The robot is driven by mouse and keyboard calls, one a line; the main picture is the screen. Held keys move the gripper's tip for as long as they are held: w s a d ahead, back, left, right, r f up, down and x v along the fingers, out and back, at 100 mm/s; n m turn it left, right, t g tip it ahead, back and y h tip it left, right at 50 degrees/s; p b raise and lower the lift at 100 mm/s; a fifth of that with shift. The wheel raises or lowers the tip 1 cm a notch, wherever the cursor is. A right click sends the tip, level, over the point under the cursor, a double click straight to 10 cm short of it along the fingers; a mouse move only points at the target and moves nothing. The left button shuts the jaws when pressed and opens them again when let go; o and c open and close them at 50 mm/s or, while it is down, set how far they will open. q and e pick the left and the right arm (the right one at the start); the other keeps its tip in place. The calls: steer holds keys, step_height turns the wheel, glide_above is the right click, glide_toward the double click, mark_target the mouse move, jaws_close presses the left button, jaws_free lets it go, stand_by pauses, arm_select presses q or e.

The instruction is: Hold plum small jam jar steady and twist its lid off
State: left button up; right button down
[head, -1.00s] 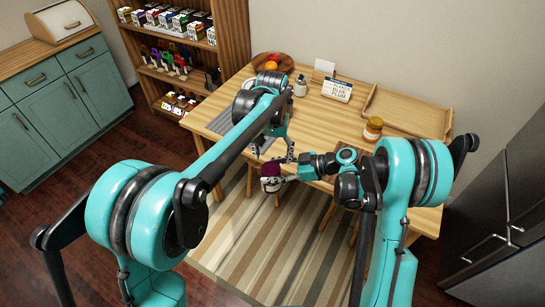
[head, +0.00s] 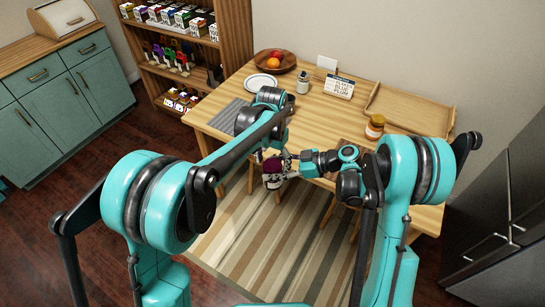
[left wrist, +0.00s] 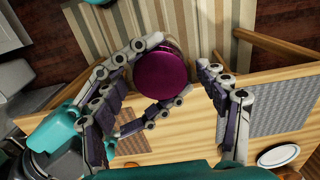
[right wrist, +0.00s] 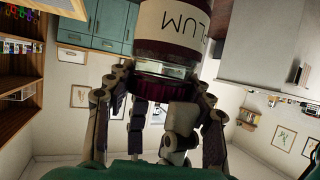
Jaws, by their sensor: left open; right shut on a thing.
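The plum small jam jar (head: 272,181) is held in the air in front of the table, with a white label and a dark plum lid (left wrist: 163,77). My right gripper (right wrist: 160,98) is shut on the jar; part of the label shows at the top of the right wrist view, cut off by the edge. My left gripper (left wrist: 186,75) is open, with its fingers spread on either side of the round lid in the left wrist view. I cannot tell whether any finger touches the lid. In the head view my left arm partly hides the left fingers.
The wooden table (head: 330,115) holds an orange-brown jar (head: 375,127), a tray (head: 410,108), a sign (head: 339,88), a small jar (head: 303,83), a plate (head: 259,83) and a fruit bowl (head: 290,67). Shelves (head: 160,60) stand behind left. A striped rug lies below.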

arm_select(q)
steer(key=c, duration=1.2)
steer(key=n, duration=0.4)
steer(key=shift+c, duration=0.2)
steer(key=shift+s, duration=0.1)
steer(key=o, duration=1.3)
steer(key=shift+r, duration=2.25)
